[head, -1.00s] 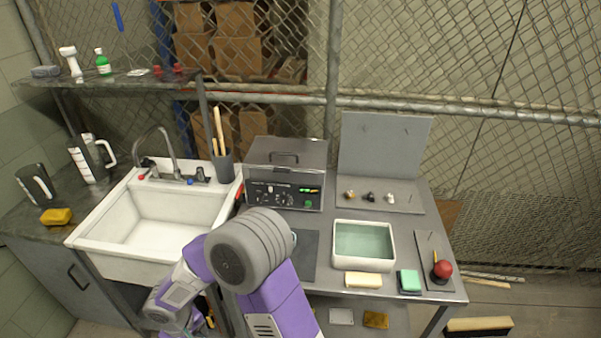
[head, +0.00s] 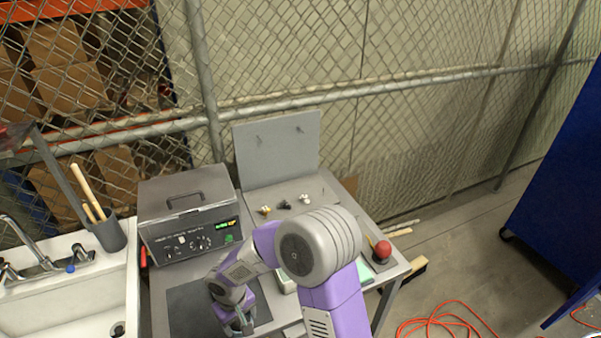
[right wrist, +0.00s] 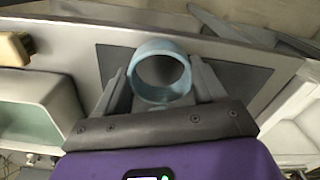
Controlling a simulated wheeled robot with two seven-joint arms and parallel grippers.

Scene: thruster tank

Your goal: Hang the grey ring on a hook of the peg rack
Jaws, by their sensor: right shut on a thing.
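The peg rack (head: 277,150) is an upright grey panel with two small hooks near its top, standing at the back of the bench in the head view. My right gripper (head: 238,322) is low over the dark mat, in front of the steel heater box and left of the rack. In the right wrist view, the right gripper (right wrist: 163,82) is shut on the ring (right wrist: 162,46), which looks pale blue-grey, with its round opening facing the camera. I cannot make out the ring in the head view. My left gripper is not in view.
The heater box (head: 188,212) stands left of the rack, beside the sink (head: 70,295). Small fittings (head: 284,205) lie on the rack's base. A red ball (head: 383,250) is at the bench's right end. My right arm hides most of the tray.

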